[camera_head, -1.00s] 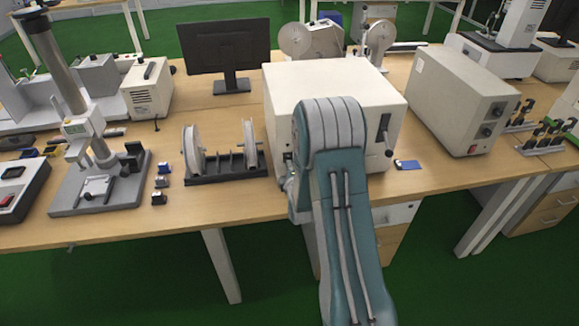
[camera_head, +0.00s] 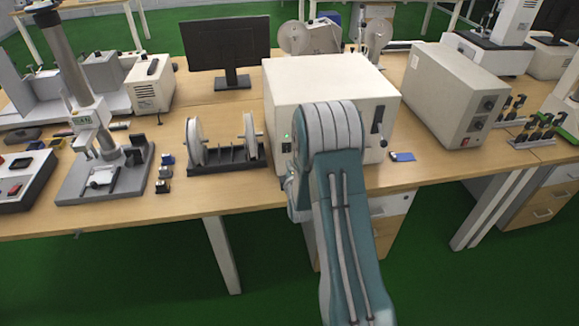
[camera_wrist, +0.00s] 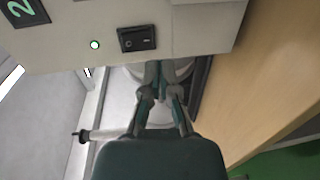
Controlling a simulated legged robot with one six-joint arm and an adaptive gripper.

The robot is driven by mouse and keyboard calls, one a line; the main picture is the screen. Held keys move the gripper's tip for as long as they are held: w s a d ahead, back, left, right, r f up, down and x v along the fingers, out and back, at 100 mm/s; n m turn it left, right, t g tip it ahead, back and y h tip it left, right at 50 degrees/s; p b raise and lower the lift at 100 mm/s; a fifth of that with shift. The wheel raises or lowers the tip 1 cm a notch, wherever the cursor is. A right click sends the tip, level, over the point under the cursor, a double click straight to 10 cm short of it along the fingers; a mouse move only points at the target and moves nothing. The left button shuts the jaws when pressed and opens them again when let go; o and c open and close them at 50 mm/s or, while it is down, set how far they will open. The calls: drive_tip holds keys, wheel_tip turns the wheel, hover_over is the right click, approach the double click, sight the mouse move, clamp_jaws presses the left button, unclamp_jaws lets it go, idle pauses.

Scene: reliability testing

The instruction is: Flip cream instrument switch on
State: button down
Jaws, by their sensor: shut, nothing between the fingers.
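The cream instrument (camera_head: 330,78) is a box on the wooden bench in the middle of the head view. In the wrist view its front panel (camera_wrist: 200,28) carries a black rocker switch (camera_wrist: 137,38), a lit green lamp (camera_wrist: 95,44) beside it and part of a green display (camera_wrist: 22,10). The lamp also glows in the head view (camera_head: 287,136). My gripper (camera_wrist: 164,66) is shut and empty, its fingertips just below and right of the switch in the wrist view. In the head view my arm covers part of the instrument's front and hides the fingertips.
A spool rack (camera_head: 228,160) stands left of the instrument. A dark lever (camera_head: 379,122) is on the instrument's right front, and a blue card (camera_head: 403,157) lies beside it. A grey box (camera_head: 455,92) stands to the right. The bench's front edge runs below my arm.

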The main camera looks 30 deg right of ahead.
drive_tip(key=f+v, duration=0.2)
drive_tip(key=v, duration=0.7)
drive_tip(key=shift+s, duration=0.35)
drive_tip(key=shift+d+f, duration=0.15)
drive_tip(key=s+a+r+m+g+y, duration=0.15)
drive_tip(key=a+r+m, duration=0.25)
drive_tip(key=r, duration=0.4)
drive_tip(key=s+a+r+m+g+y, duration=0.1)
drive_tip(key=a+r+m+g, duration=0.25)
drive_tip(key=r, duration=0.35)
drive_tip(key=s+a+r+m+g, duration=0.1)
drive_tip(key=s+a+r+m, duration=0.1)
drive_tip(key=s, duration=0.6)
drive_tip(key=s+a+r+m+g+y, duration=0.1)
drive_tip(key=s+a+r+m+g, duration=0.1)
drive_tip(key=s, duration=0.5)
drive_tip(key=s+a+r+m+g+y, duration=0.1)
drive_tip(key=s+a+r+m+g, duration=0.1)
drive_tip(key=s+r, duration=0.3)
drive_tip(key=s+a+m, duration=0.1)
drive_tip(key=s, duration=0.2)
drive_tip(key=shift+s+a+r, duration=0.2)
drive_tip(key=shift+s+r, duration=0.05)
drive_tip(key=shift+s, duration=0.05)
